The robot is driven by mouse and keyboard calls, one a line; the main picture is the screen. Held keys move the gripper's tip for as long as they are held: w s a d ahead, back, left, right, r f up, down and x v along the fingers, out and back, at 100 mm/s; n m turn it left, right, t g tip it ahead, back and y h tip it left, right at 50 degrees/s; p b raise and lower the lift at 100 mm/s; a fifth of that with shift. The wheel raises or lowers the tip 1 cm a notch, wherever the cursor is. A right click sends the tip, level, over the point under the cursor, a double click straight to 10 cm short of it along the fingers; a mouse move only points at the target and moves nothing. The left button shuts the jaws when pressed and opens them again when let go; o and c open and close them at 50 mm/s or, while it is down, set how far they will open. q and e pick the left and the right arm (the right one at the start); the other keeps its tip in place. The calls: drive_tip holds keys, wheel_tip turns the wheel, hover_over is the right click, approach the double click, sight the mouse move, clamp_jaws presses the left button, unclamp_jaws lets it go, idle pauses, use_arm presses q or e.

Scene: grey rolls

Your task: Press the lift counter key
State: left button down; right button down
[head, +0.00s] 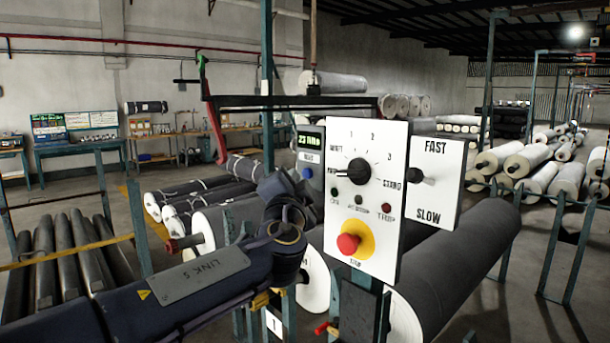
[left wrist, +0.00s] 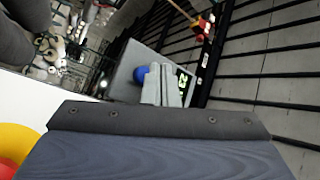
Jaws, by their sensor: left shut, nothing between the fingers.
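The lift counter is a small dark box with a green display (head: 310,140) reading about 23, in the head view left of the white control panel. Its blue round key (head: 307,173) is below the display and also shows in the left wrist view (left wrist: 140,73). My left arm comes in from the left, its wrist just below the counter. My left gripper (left wrist: 163,85) is shut and empty; its grey fingertips appear right beside the blue key and partly cover the counter face. I cannot tell whether they touch the key. My right gripper is not in view.
The white panel (head: 365,200) carries a rotary knob (head: 359,171) and a red stop button (head: 348,243) on yellow, close to my left wrist. A FAST/SLOW plate (head: 435,180) stands to its right. A large grey roll (head: 455,265) lies behind the panel.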

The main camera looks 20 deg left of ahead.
use_arm(q)
drive_tip(key=shift+w+d+b, duration=0.2)
drive_tip(key=shift+w+b, duration=0.2)
drive_tip(key=shift+w+d+b, duration=0.15)
drive_tip(key=shift+w+b, duration=0.15)
drive_tip(key=shift+w, duration=0.15)
idle(0.7)
idle(0.4)
drive_tip(key=shift+s+a+b, duration=0.3)
drive_tip(key=shift+s+b, duration=0.25)
drive_tip(key=shift+s, duration=0.3)
drive_tip(key=s, duration=0.1)
drive_tip(key=s+a+b, duration=0.1)
drive_tip(key=s, duration=0.1)
drive_tip(key=s+a+b, duration=0.1)
drive_tip(key=shift+s, duration=0.3)
